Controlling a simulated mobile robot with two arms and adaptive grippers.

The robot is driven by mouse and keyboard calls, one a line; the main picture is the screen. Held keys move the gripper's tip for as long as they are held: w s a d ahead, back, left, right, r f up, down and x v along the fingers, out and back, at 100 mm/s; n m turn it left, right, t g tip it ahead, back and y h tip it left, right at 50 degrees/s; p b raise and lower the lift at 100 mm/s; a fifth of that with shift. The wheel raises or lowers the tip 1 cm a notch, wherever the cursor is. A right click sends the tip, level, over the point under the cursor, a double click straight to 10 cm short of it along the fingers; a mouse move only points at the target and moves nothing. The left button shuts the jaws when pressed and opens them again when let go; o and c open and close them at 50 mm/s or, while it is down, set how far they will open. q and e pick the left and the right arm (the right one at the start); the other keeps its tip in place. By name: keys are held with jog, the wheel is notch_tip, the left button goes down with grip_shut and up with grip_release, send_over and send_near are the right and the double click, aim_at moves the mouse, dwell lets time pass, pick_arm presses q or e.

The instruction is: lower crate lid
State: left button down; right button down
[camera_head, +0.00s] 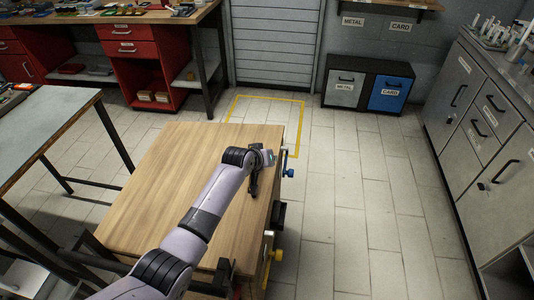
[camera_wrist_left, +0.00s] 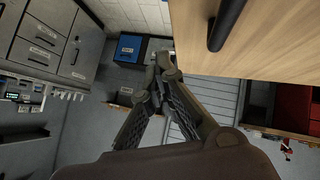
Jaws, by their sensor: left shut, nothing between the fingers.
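A wooden panel (camera_head: 165,185), which looks like the crate lid, fills the lower middle of the head view. I cannot tell from this angle whether it is fully down. My left arm reaches across it, and my left gripper (camera_head: 253,187) is at its right edge, shut and empty. In the left wrist view the gripper fingers (camera_wrist_left: 162,62) meet beside the edge of the wood (camera_wrist_left: 265,45), which carries a dark bar-like handle (camera_wrist_left: 225,24). I cannot tell whether the fingers touch the wood. My right gripper is not in view.
Blue (camera_head: 288,173) and yellow (camera_head: 277,255) fittings stick out from the right side below the wood. A grey table (camera_head: 45,135) stands at left, a red workbench (camera_head: 130,50) behind. Metal and card bins (camera_head: 368,85) and grey cabinets (camera_head: 490,130) stand beyond open tiled floor.

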pick_arm(q)
jog(key=d+v, duration=0.2)
jog(key=v, duration=0.7)
jog(key=shift+v, duration=0.8)
jog(key=shift+d, duration=0.1)
